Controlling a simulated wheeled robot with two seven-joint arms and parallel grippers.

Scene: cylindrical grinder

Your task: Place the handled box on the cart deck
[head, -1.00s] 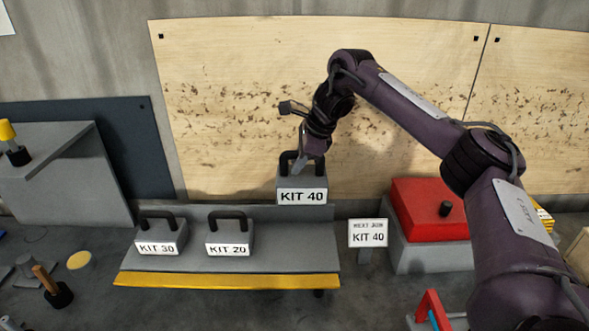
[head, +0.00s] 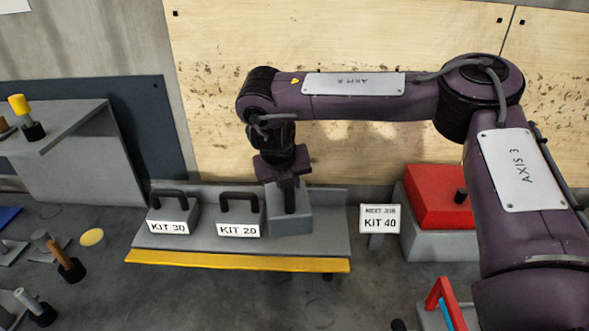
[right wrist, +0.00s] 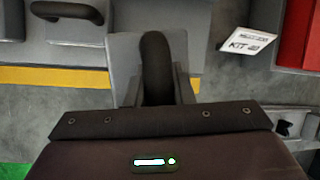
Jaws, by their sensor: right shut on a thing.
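My right gripper (head: 290,205) is shut on the black handle (right wrist: 156,65) of a grey box (head: 291,222), and my arm hides part of it. No label shows on this box now. The box is at the right part of a grey deck (head: 185,244) with a yellow front edge, beside the KIT 20 box (head: 240,214). I cannot tell whether its underside touches the deck. In the right wrist view the held box (right wrist: 123,60) is below the jaws. The KIT 30 box (head: 170,212) stands at the left of the deck. My left gripper is not in view.
A sign reading KIT 40 (head: 380,218) stands right of the deck. A red-topped grey block (head: 436,197) is further right. A red frame (head: 440,293) is at the lower right. Handled tools (head: 66,258) and a grey stand (head: 80,160) are at the left.

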